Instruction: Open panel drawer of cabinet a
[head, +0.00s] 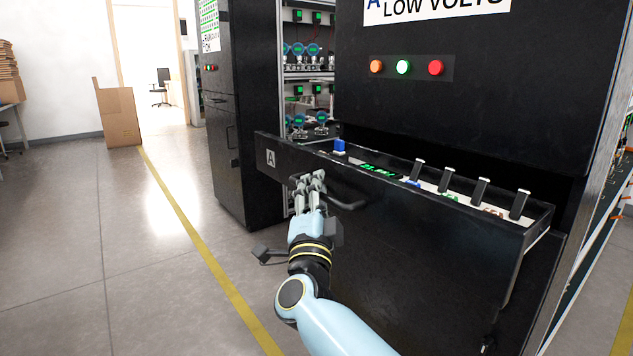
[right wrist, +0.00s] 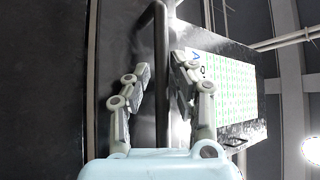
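Cabinet A (head: 440,95) is the large black cabinet at the right in the head view. Its panel drawer (head: 420,245) stands pulled out, with its top showing switches and a green display. The dark bar handle (head: 347,204) is on the drawer front, and it also shows in the right wrist view (right wrist: 161,60). My right gripper (head: 311,182) is at the left part of the handle. In the right wrist view its fingers (right wrist: 161,80) are spread on both sides of the bar, with narrow gaps visible. My left gripper is not in view.
Another black cabinet (head: 240,120) stands to the left, with a rack of transmitters (head: 306,55) between the two. A cardboard box (head: 118,115) stands near the doorway. The floor to the left, with a yellow line (head: 195,230), is clear.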

